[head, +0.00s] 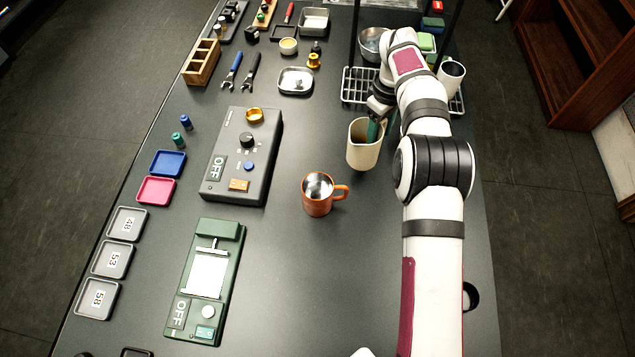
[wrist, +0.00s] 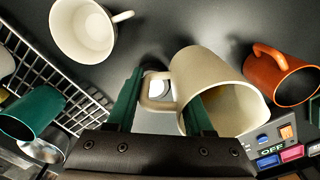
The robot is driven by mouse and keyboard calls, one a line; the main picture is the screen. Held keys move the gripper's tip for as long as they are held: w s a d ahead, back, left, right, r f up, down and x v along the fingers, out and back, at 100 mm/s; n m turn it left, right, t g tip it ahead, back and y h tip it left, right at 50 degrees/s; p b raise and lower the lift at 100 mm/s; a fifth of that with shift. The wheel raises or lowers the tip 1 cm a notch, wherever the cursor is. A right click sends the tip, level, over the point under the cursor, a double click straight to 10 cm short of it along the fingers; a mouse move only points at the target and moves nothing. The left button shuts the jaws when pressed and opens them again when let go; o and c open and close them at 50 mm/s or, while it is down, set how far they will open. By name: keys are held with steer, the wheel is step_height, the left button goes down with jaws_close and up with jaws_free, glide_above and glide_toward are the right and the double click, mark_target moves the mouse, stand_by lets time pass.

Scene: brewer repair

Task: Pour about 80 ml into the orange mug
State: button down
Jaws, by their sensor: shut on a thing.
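The orange mug (head: 318,194) stands upright on the dark table, its handle to the right. It looks empty in the head view. It also shows at the right of the wrist view (wrist: 281,78). My gripper (wrist: 160,108) is shut on the handle of a cream pitcher (wrist: 222,92). The pitcher (head: 364,149) is up and to the right of the orange mug in the head view, apart from it. Whether the pitcher touches the table is unclear.
A wire rack (head: 356,86) with a white mug (head: 451,76) and a metal bowl (head: 371,44) stands beyond the pitcher. A grey control box (head: 218,184) and a green scale (head: 184,307), both marked OFF, lie left of the mug. The table below the mug is clear.

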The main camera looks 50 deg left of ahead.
mark_target(353, 143)
steer(key=shift+s+r+t, duration=0.55)
steer(key=shift+r+t, duration=0.1)
steer(key=shift+t, duration=0.25)
steer(key=shift+s+d+f+t, duration=0.1)
steer(key=shift+s+f+t, duration=0.15)
steer(key=shift+s+t, duration=0.5)
steer(key=shift+s+d+f+t, duration=0.1)
steer(key=shift+s+f+t, duration=0.15)
steer(key=shift+s+t, duration=0.5)
steer(key=shift+r+t+y, duration=0.15)
steer(key=shift+t+y, duration=0.15)
steer(key=shift+t, duration=0.1)
steer(key=r, duration=0.1)
steer(key=s+r+t, duration=0.1)
steer(key=r, duration=0.1)
steer(key=shift+s+t, duration=0.3)
steer(key=shift+t, duration=0.1)
steer(key=shift+s+d+r+t, duration=0.1)
steer(key=shift+s+r+t, duration=0.15)
steer(key=shift+r+t, duration=0.3)
steer(key=shift+s+r+t, duration=0.2)
steer(key=shift+r+t, duration=0.25)
steer(key=shift+t, duration=0.2)
steer(key=shift+s+r+t+y, duration=0.2)
steer(key=shift+r+t+y, duration=0.1)
steer(key=shift+r+t, duration=0.1)
